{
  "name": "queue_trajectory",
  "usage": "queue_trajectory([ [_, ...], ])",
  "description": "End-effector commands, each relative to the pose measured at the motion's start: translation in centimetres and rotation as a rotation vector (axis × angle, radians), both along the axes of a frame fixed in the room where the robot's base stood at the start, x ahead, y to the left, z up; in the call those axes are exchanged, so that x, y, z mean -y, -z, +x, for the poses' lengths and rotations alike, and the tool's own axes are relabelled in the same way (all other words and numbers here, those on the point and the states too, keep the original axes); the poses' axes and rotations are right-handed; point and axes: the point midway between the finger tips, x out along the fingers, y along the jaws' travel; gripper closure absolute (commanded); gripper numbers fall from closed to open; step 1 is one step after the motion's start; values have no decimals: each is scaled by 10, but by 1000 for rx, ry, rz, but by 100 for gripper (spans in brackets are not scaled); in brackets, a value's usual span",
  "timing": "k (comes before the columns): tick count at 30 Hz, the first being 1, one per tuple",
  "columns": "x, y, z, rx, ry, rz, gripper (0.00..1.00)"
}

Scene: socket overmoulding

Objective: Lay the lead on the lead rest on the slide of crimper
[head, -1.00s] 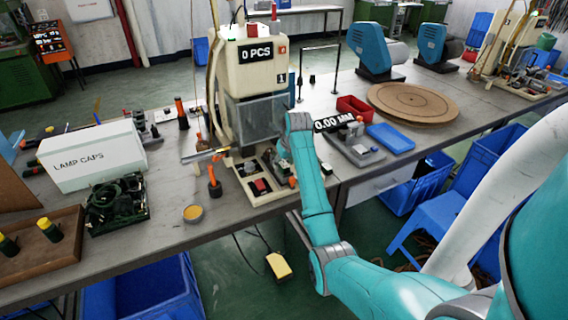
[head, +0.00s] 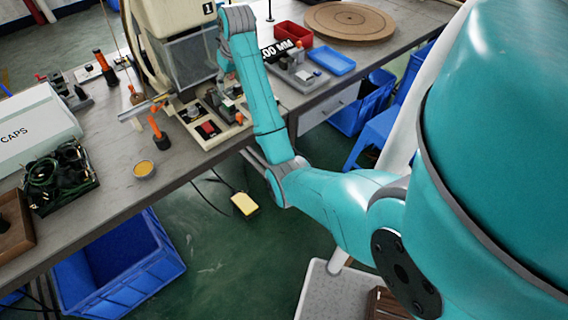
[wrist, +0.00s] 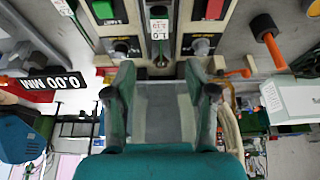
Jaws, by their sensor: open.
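The crimper (head: 163,18) is a cream machine with a clear grey guard (head: 190,55) and a base carrying buttons and small fixtures. Its base also shows upside down at the top of the wrist view (wrist: 179,40), with green and red buttons. My gripper (wrist: 160,82) is open, with nothing visible between its fingers, close in front of the crimper. In the head view my arm hides it. Dark coiled leads (head: 62,175) lie in a black tray left of the crimper. I cannot make out a single separate lead or the lead rest on the slide.
Left of the crimper are an orange-handled tool (head: 158,133), a round yellow-topped tin (head: 144,169) and a white caps box (head: 35,130). Right of my arm are a gauge (head: 296,72), a blue tray (head: 331,60) and a red bin (head: 294,34). A yellow pedal (head: 244,204) lies on the floor.

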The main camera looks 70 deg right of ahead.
Motion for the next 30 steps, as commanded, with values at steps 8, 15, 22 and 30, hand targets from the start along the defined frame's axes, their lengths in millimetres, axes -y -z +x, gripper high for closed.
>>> queue_trajectory([
  [8,-50,75,15,51,-35,-33,45],
  [15,-126,158,16,142,-84,-90,45],
  [22,-202,218,-7,231,-134,-136,45],
  [30,-287,257,-57,340,-197,-185,45],
])
